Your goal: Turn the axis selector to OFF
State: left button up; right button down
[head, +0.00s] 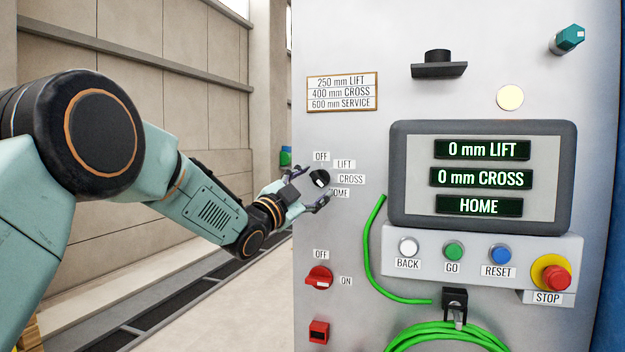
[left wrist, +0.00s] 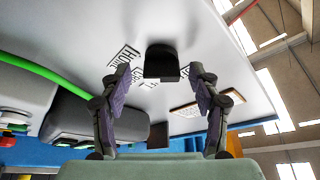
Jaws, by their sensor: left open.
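The axis selector (head: 320,179) is a small black knob on the grey panel, with labels OFF, LIFT, CROSS and HOME around it. A white mark shows on it, but I cannot tell surely which label it points at. My left gripper (head: 311,187) is at the selector, with one finger above it and one below. In the left wrist view the knob (left wrist: 161,62) stands between and just beyond the two spread fingertips (left wrist: 162,76), with gaps at both sides. The gripper is open and holds nothing. My right gripper is not in view.
The screen (head: 482,178) reads 0 mm LIFT, 0 mm CROSS, HOME. Below it are buttons and a red STOP button (head: 556,278). A red OFF/ON switch (head: 319,278) sits below the selector. A green cable (head: 372,250) hangs to the right. A lettered plate (head: 342,92) is above.

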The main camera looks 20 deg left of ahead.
pick_arm(q)
jog(key=shift+w+d+r, duration=0.1)
jog(key=shift+w+d, duration=0.05)
jog(key=shift+d, duration=0.05)
jog(key=shift+s+a+r, duration=0.2)
jog(key=shift+s, duration=0.2)
jog(key=shift+c, duration=0.3)
jog(key=shift+w+f, duration=0.2)
jog(key=shift+w, duration=0.2)
jog(key=c, duration=0.5)
jog(key=shift+d+f, duration=0.1)
jog(key=c, duration=0.6)
